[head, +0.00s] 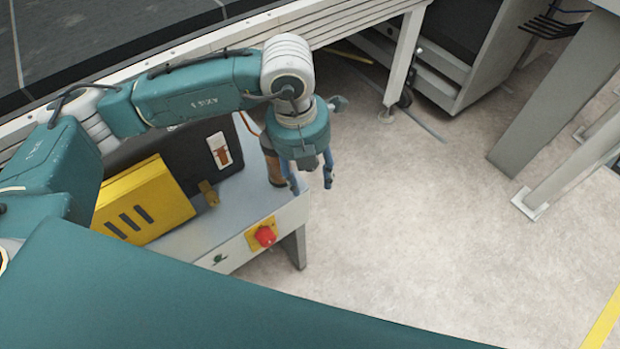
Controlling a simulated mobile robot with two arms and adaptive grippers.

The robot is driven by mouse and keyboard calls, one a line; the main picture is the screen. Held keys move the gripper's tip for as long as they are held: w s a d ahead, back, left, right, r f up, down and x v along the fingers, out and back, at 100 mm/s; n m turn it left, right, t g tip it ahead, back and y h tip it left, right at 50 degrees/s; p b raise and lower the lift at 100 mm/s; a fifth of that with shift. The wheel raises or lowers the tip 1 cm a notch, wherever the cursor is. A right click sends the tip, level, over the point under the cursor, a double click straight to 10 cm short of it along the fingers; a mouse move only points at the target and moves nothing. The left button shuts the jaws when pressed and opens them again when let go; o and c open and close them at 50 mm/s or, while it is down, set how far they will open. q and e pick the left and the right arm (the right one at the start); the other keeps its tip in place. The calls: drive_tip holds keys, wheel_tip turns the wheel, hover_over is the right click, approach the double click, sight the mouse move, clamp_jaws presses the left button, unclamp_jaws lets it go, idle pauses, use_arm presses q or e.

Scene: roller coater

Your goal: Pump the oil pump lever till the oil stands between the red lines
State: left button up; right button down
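My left gripper (311,184) hangs pointing down at the right end of the grey machine bench. Its two fingers are apart, with nothing visible between them. A brownish cylinder (270,161), perhaps part of the oil pump, stands just left of the gripper and is partly hidden by it. A small grey rounded piece (338,103) shows behind the wrist; I cannot tell whether it is the pump lever. A white plate with a red-brown patch (219,150) sits on a dark panel; I cannot make out an oil level or red lines. My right gripper is out of view.
A yellow box with dark slots (145,200) stands on the bench. A red button (265,236) on a yellow plate is on the bench's front. A long grey frame (345,22) runs behind. The floor (420,220) to the right is clear, up to grey posts (555,95).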

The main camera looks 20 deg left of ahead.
use_arm(q)
drive_tip(key=r, duration=0.6)
drive_tip(key=a+r, duration=0.1)
drive_tip(key=r, duration=0.2)
drive_tip(key=shift+s, duration=0.2)
drive_tip(key=shift+s+r, duration=0.1)
drive_tip(key=shift+r, duration=0.2)
drive_tip(key=shift+r+p, duration=0.45)
drive_tip(key=shift+r, duration=0.4)
wheel_tip(320, 180, up, 11)
drive_tip(key=a+p, duration=0.2)
drive_tip(key=p, duration=0.3)
drive_tip(key=shift+a+f+p, duration=0.15)
drive_tip(key=shift+p, duration=0.2)
